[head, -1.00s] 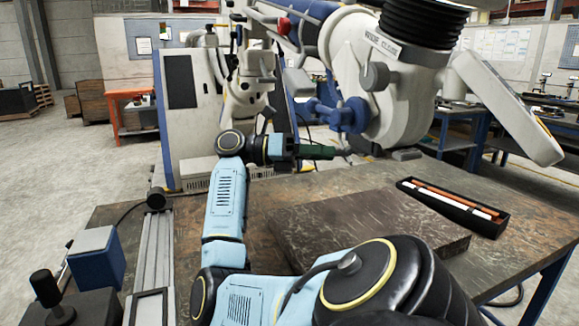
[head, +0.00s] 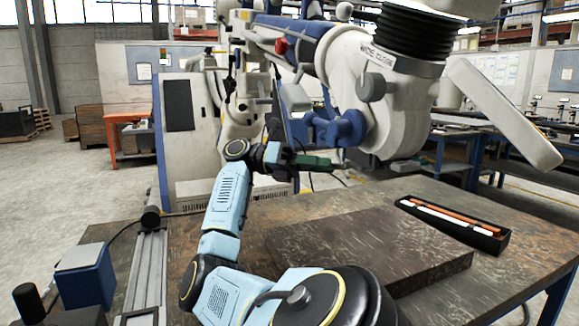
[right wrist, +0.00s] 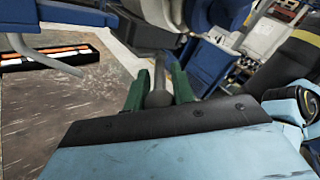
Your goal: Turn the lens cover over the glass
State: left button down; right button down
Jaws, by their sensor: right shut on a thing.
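The white microscope head (head: 385,110) hangs over the table from its arm. A small dark flat part (head: 406,166) shows under it; I cannot tell whether this is the lens cover. My right gripper (head: 325,163) has green fingers and is just left of and below the microscope head. In the right wrist view its fingers (right wrist: 159,92) are shut on a grey rounded knob (right wrist: 158,98) with a short stem towards the microscope. The knob may belong to the lens cover, but the link is unclear. The glass is hidden. My left gripper is out of view.
A dark slab (head: 370,248) lies on the brown table (head: 515,278) below the microscope. An open black case (head: 455,223) with white and orange sticks is at right. A blue box (head: 86,276) stands at left. A blue knob (head: 345,130) is close above my gripper.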

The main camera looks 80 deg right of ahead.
jog(key=c, duration=1.2)
grip_release()
jog(key=shift+s, duration=0.15)
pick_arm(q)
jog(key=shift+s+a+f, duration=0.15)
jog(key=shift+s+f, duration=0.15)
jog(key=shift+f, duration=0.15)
pick_arm(e)
jog(key=w, duration=0.4)
jog(key=w+d, duration=0.1)
jog(key=w, duration=0.3)
jog(key=w+d, duration=0.1)
jog(key=w, duration=0.3)
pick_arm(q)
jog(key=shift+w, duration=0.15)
